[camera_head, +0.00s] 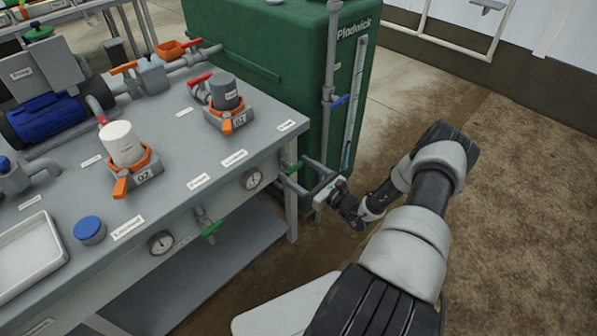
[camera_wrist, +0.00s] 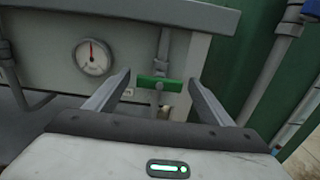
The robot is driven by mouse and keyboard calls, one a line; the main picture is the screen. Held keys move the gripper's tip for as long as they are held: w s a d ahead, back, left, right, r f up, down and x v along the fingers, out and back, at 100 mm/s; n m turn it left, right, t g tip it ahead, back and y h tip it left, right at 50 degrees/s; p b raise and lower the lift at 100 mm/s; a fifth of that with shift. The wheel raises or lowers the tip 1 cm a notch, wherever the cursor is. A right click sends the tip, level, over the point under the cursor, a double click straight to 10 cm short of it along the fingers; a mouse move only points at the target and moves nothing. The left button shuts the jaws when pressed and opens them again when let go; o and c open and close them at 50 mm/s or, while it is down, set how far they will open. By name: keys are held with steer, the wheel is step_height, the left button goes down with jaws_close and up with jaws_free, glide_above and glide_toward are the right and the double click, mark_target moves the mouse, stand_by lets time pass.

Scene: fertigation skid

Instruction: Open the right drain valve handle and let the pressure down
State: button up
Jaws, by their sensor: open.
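The right drain valve's green handle (camera_head: 293,167) is under the bench's front edge near its right corner. In the wrist view the handle (camera_wrist: 160,84) lies level, crosswise to its upright grey pipe (camera_wrist: 163,48). My gripper (camera_head: 295,169) is open, with its fingers reaching toward the handle. In the wrist view the fingers of my gripper (camera_wrist: 159,78) stand to the left and right of the handle, with a gap on each side. The right pressure gauge (camera_head: 252,179) is left of the handle; in the wrist view its needle points about straight up.
A second green drain handle (camera_head: 212,228) and gauge (camera_head: 160,243) are further left on the bench front. The green tank (camera_head: 260,60) and its upright pipe (camera_head: 330,70) stand close behind my gripper. The bench leg (camera_head: 292,222) is just below. Floor to the right is clear.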

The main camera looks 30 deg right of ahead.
steer(key=c, duration=1)
steer(key=shift+c, duration=0.2)
steer(key=shift+n, duration=0.3)
steer(key=n, duration=0.3)
steer(key=shift+a+n, duration=0.1)
steer(key=shift+n, duration=0.3)
steer(key=n, duration=0.4)
steer(key=shift+s+f+p, duration=0.1)
steer(key=shift+p, duration=0.3)
steer(key=n, duration=0.5)
steer(key=shift+a, duration=0.1)
steer(key=n+p, duration=0.1)
steer(key=n, duration=0.3)
steer(key=shift+f+n, duration=0.15)
steer(key=shift+n, duration=0.15)
